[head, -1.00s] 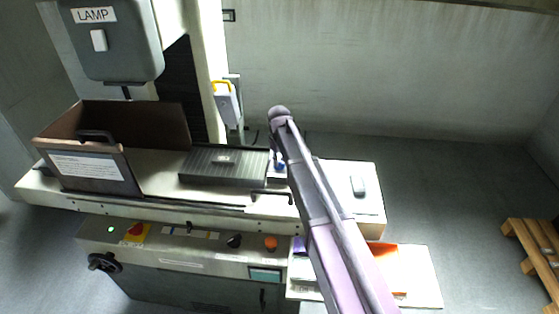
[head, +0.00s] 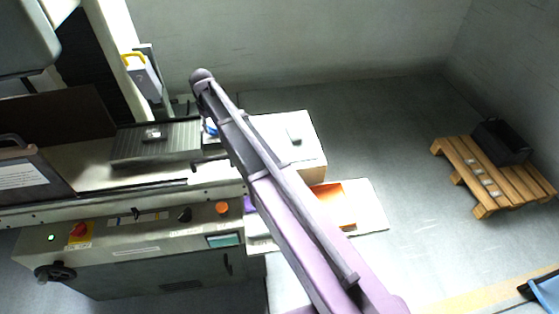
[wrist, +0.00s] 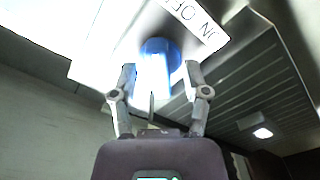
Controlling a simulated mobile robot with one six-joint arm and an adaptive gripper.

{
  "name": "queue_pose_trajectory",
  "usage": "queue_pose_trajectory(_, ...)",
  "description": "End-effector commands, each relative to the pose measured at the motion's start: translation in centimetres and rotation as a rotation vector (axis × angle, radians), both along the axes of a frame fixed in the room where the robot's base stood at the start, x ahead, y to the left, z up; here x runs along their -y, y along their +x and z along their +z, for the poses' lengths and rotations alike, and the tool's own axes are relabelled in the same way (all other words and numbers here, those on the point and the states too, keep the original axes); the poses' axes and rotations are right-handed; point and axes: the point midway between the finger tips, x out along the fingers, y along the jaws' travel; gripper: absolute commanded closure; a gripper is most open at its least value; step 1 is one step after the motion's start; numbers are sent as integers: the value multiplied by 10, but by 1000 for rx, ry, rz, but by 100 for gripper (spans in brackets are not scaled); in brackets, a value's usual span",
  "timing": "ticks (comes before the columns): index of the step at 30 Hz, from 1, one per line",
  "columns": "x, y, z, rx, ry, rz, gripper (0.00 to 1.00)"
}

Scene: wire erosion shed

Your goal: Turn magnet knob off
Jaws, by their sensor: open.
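The blue magnet knob (wrist: 160,50) shows in the wrist view between the two fingertips of my gripper (wrist: 159,80). The gripper is open, with one finger on each side of the knob; I cannot tell whether either touches it. The ribbed dark magnet plate (wrist: 255,80) lies to the right. In the head view the plate (head: 150,143) sits on the machine table, and a bit of the blue knob (head: 211,128) shows at its right end. My arm hides the gripper there.
The machine's front panel carries a red button (head: 79,230), a black knob (head: 184,214) and an orange button (head: 222,208). An orange tray (head: 335,205) lies right of my arm.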

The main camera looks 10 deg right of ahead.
Motion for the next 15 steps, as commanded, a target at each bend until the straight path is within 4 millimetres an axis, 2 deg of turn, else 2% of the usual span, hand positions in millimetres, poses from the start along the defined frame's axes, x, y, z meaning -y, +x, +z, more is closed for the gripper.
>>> queue_pose_trajectory(15, 0, 0, 0, 0, 0, -324, 40)
